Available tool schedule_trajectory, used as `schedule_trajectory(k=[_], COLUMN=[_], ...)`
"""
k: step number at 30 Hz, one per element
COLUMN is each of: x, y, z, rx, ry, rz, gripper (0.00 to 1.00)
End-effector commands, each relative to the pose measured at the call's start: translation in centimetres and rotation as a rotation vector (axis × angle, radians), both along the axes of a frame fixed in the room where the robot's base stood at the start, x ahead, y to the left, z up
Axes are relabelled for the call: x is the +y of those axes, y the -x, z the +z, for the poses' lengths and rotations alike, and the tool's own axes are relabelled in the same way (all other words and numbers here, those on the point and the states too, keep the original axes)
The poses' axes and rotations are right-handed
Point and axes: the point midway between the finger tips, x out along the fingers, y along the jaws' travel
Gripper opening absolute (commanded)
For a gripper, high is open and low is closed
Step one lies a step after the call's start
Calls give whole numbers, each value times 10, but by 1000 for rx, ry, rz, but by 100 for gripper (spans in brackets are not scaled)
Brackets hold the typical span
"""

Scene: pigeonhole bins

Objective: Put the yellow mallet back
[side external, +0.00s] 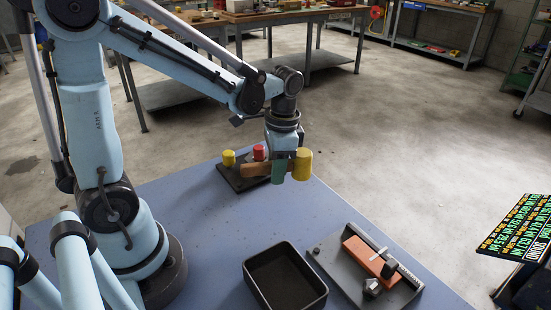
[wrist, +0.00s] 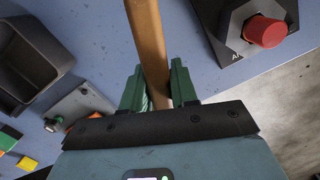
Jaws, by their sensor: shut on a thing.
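The yellow mallet has a yellow head (side external: 303,164) and a brown wooden handle (side external: 256,170). My gripper (side external: 279,170) has green fingers and is shut on the handle, close to the head in the side view. It holds the mallet raised, with the handle roughly level, near the dark block (side external: 236,183). In the wrist view the handle (wrist: 149,45) runs between my gripper's fingers (wrist: 158,85) to the top edge; the head is out of that view.
A black open bin (side external: 285,278) and a fixture with an orange-brown block (side external: 363,252) sit in front. Blue tabletop between is clear.

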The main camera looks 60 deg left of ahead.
Motion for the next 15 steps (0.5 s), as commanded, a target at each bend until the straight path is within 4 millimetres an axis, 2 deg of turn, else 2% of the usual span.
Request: schedule_trajectory(k=[15], x=[0], y=[-1], z=[-53], rx=[-1], ry=[0], rz=[1], gripper=[0])
